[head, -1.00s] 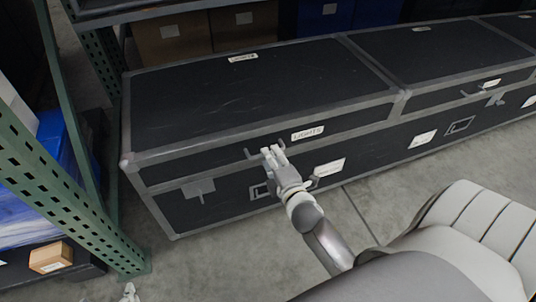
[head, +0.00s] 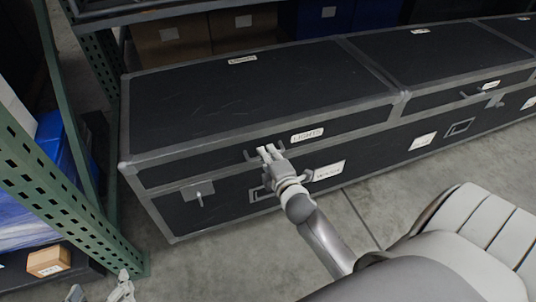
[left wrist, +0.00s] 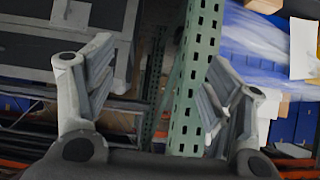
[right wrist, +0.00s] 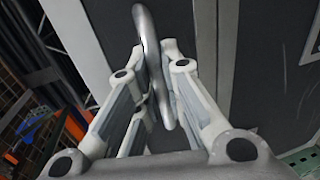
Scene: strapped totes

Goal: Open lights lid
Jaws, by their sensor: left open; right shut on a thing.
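The black lights case with grey metal edges stands on the floor, and its lid (head: 250,95) looks closed in the head view. A "LIGHTS" label (head: 307,134) is on the lid's front edge, beside a grey bar handle (head: 250,156). My right gripper (head: 268,153) is at that handle. In the right wrist view the curved handle (right wrist: 150,50) passes between the fingers of my right gripper (right wrist: 155,100), which is shut on it. My left gripper (left wrist: 155,95) is open and empty; in the head view it shows at the bottom left edge (head: 122,288).
A green perforated rack post (head: 70,200) stands left of the case, with blue wrapped goods and a small cardboard box (head: 48,260) on its shelf. More cases (head: 450,60) adjoin on the right. A latch (head: 198,192) hangs on the case front. Floor in front is clear.

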